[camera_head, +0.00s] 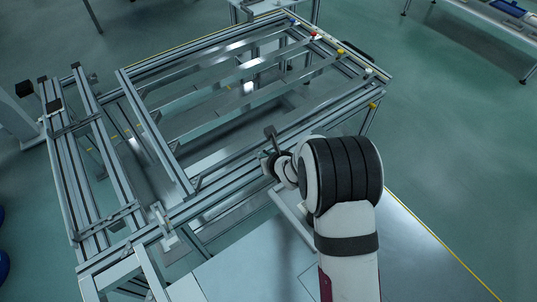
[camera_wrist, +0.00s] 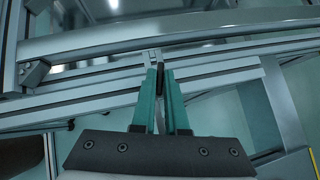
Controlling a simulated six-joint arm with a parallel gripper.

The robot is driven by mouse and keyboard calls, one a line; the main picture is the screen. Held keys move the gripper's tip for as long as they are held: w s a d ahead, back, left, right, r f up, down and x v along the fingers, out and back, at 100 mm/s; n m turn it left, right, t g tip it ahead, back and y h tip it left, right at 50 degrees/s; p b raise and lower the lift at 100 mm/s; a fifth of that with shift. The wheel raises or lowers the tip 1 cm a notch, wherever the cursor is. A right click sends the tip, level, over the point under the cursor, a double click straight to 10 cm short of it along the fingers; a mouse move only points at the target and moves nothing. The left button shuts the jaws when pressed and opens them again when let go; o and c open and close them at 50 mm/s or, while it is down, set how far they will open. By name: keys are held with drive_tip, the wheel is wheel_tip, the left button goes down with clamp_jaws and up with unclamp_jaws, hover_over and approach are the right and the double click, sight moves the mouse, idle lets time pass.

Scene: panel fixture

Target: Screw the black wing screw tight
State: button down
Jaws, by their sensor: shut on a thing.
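My gripper (camera_wrist: 160,72) shows in the wrist view with its two green fingers pointing at the aluminium frame rail. It is shut on the black wing screw (camera_wrist: 160,79), a small dark piece between the fingertips, mostly hidden by them. The screw sits at the rail's slotted face; how deep it is seated cannot be told. In the head view my gripper (camera_head: 267,160) is at the near long rail of the panel fixture (camera_head: 225,190), and the screw cannot be made out there.
A curved metal bar (camera_wrist: 200,33) crosses just beyond the fingertips, with a small bracket (camera_wrist: 33,72) at its left. Several coloured knobs line the fixture's far right edge, including a red one (camera_head: 313,35). Open floor (camera_head: 450,130) lies to the right.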

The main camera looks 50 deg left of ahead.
drive_tip(key=shift+s+m+t, duration=0.1)
drive_tip(key=shift+m+t, duration=0.4)
drive_tip(key=shift+m, duration=0.1)
drive_tip(key=shift+a, duration=0.1)
drive_tip(key=c, duration=0.9)
unclamp_jaws()
drive_tip(key=shift+c, duration=0.2)
drive_tip(key=v, duration=1.6)
drive_tip(key=shift+a, duration=0.15)
drive_tip(key=shift+s, duration=0.1)
